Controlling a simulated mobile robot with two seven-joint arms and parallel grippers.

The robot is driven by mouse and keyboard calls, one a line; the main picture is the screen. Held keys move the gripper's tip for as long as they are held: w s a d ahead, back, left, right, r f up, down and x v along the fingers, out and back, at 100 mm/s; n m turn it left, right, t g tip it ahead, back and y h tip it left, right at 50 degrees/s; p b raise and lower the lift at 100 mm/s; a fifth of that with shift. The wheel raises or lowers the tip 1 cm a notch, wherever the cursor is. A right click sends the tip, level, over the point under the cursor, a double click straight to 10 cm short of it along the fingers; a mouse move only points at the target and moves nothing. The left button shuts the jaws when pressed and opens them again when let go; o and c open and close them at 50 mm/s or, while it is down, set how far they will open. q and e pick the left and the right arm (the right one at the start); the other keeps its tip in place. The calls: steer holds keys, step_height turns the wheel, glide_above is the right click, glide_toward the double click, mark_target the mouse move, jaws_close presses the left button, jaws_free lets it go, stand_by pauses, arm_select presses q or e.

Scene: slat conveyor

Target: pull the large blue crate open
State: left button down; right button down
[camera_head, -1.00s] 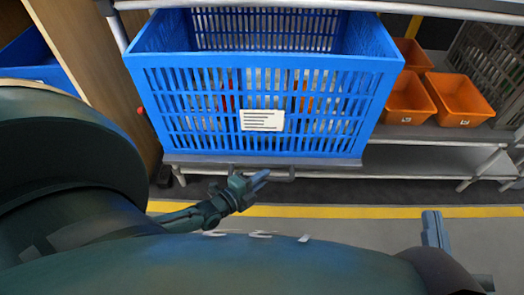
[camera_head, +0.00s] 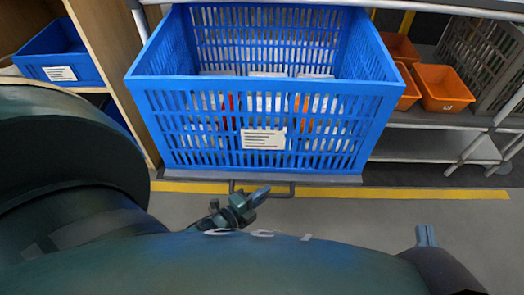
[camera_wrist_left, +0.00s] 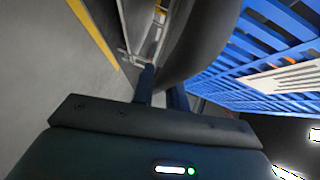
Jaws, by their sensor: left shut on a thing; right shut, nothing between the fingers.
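The large blue crate (camera_head: 190,95) sits on a grey pull-out board (camera_head: 335,180) in the head view, sticking out from the rack. It carries a white label (camera_head: 263,139) on its slatted front. A dark handle bar (camera_head: 284,194) runs below the board's front edge. My left gripper (camera_head: 250,198) is shut on this handle. In the left wrist view, the fingers (camera_wrist_left: 162,92) meet the dark bar (camera_wrist_left: 205,45), with the crate's blue slats (camera_wrist_left: 265,45) to the right. My right gripper (camera_head: 426,236) is shut and empty at lower right, away from the crate.
Orange bins (camera_head: 443,92) stand on the rack shelf to the right, beside a grey slatted crate (camera_head: 492,55). A smaller blue bin (camera_head: 62,58) sits in a wooden shelf at left. A yellow floor line (camera_head: 435,192) runs below the rack. The floor at right is clear.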

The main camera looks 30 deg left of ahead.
arm_select(q)
steer(key=shift+s, duration=0.1)
arm_select(e)
steer(key=shift+s+d, duration=0.1)
arm_select(q)
steer(key=c, duration=1.4)
jaws_free()
steer(key=shift+s, duration=0.15)
steer(key=p+v, duration=0.3)
steer(key=v, duration=1)
arm_select(e)
steer(key=shift+w+d+m+g+h, duration=0.2)
steer(key=shift+d+m+g+h, duration=0.4)
steer(key=shift+h, duration=0.4)
